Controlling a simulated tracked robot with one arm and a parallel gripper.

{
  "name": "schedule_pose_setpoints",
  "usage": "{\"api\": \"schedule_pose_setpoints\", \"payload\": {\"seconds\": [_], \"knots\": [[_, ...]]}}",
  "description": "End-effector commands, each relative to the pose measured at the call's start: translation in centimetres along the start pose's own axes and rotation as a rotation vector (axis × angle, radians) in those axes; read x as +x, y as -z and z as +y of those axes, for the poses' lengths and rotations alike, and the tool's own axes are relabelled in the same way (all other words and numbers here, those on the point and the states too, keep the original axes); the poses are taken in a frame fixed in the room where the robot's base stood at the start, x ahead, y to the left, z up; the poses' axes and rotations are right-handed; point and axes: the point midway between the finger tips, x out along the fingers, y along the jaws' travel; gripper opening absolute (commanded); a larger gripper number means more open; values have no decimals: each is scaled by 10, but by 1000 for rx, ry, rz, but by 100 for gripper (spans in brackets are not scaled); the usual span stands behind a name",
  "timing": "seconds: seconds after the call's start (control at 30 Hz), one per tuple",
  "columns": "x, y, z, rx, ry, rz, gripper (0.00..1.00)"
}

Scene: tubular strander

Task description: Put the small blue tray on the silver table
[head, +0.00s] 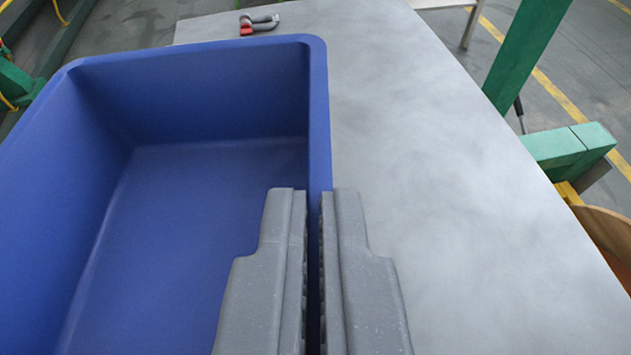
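The small blue tray (318,120) fills the left half of the head view. It is empty, and its near end is cut off by the picture's lower edge. My gripper (313,200) is at the tray's right wall, one finger inside the tray and the other outside, with the wall between them. The fingers are close together, with the blue wall showing in the narrow gap. The silver table (430,150) lies beneath and to the right of the tray. I cannot tell whether the tray's bottom touches the table.
A small red and grey tool (259,24) lies at the table's far edge. Green beams (525,50) stand beyond the table's right edge, with a brown round wooden part (610,235) below them. The table's right half is clear.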

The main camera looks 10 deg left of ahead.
Motion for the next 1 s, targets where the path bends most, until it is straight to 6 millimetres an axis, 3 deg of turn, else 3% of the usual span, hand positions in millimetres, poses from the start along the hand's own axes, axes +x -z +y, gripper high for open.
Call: {"api": "schedule_pose_setpoints", "payload": {"seconds": [0.13,0.4,0.53,0.8,1.0], "knots": [[16,-10,21,-20,89,-1,0],[22,-20,46,-48,181,-8,0],[26,-29,50,-53,193,-11,0],[40,-67,51,-54,193,-15,0],[45,-77,51,-54,194,-14,0]]}}
